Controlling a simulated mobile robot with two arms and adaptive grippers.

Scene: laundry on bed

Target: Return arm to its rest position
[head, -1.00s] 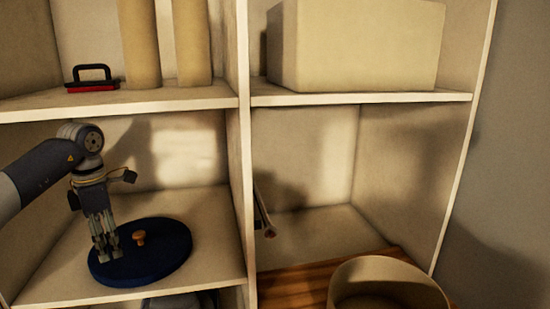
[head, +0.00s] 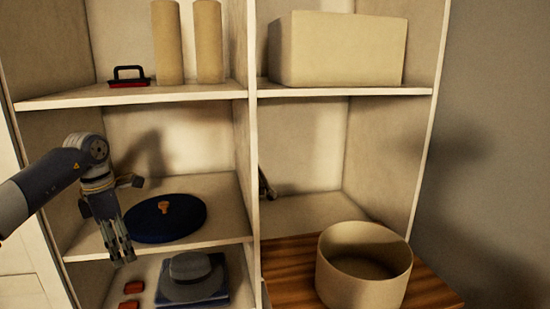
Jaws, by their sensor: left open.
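My left arm comes in from the left, and my left gripper (head: 122,253) points down, open and empty. It hangs at the front of the left shelf column, left of a round blue lid (head: 155,230) with an orange knob (head: 164,206). The lid lies flat on the middle shelf, apart from the fingers. My right gripper is not in view.
A beige round bin (head: 340,278) stands on a wooden surface (head: 285,262) at right. Above are a large box (head: 340,50), two tall cylinders (head: 167,45) and a red-and-black handled item (head: 129,80).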

